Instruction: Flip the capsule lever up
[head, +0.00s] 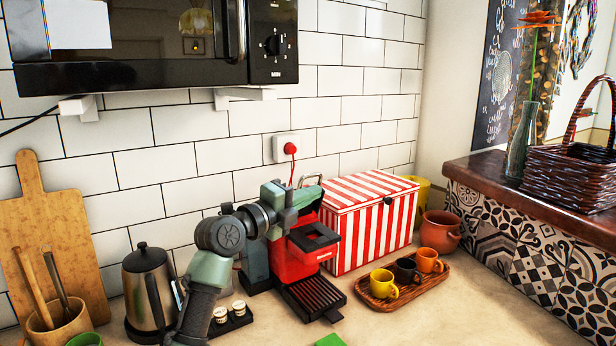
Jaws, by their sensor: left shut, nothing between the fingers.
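The red capsule coffee machine (299,262) stands on the counter against the tiled wall, with a dark slatted drip tray (313,296) in front. A thin grey loop (311,180), which looks like its lever, rises at the top behind my gripper; its exact angle is hard to tell. My left arm comes up from the lower left. My left gripper (306,198) is shut and empty at the top of the machine, beside the loop. I cannot tell whether they touch. The gripper hides much of the machine's top. My right gripper is not in view.
A red-and-white striped box (372,222) stands right of the machine. A wooden tray (431,284) with small cups lies in front of it. A kettle (150,291) and a dark capsule holder (231,321) are to the left. A microwave (150,45) hangs above.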

